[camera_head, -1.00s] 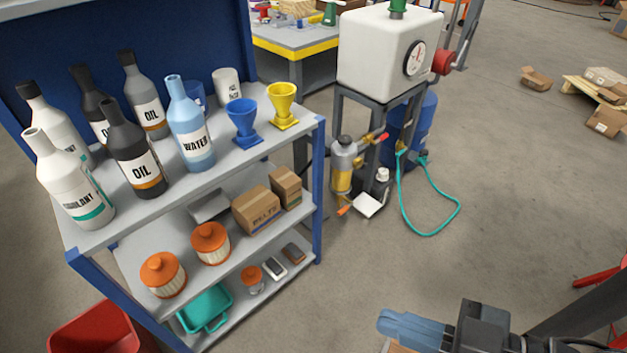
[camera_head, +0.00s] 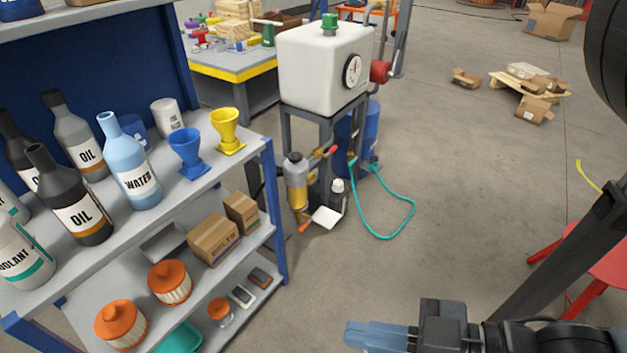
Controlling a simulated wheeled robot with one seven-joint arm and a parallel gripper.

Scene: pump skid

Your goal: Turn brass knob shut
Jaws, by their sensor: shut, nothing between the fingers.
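The pump skid stands in the middle distance: a white tank (camera_head: 318,68) with a round gauge (camera_head: 352,71) and a green cap, on a dark metal stand (camera_head: 322,125). A small brass-coloured fitting (camera_head: 352,162) shows by the blue drum (camera_head: 372,140), where a teal hose (camera_head: 398,228) starts. It is too small to tell whether it is the brass knob or how it is turned. My gripper (camera_head: 362,335) is at the bottom edge, shut and empty, its blue fingers pointing left. It is well apart from the skid.
A blue-framed shelf (camera_head: 277,215) with bottles, funnels, boxes and filters fills the left. A grey-and-yellow canister (camera_head: 296,182) with a red lever stands before the skid. A red stool (camera_head: 605,268) is at the right.

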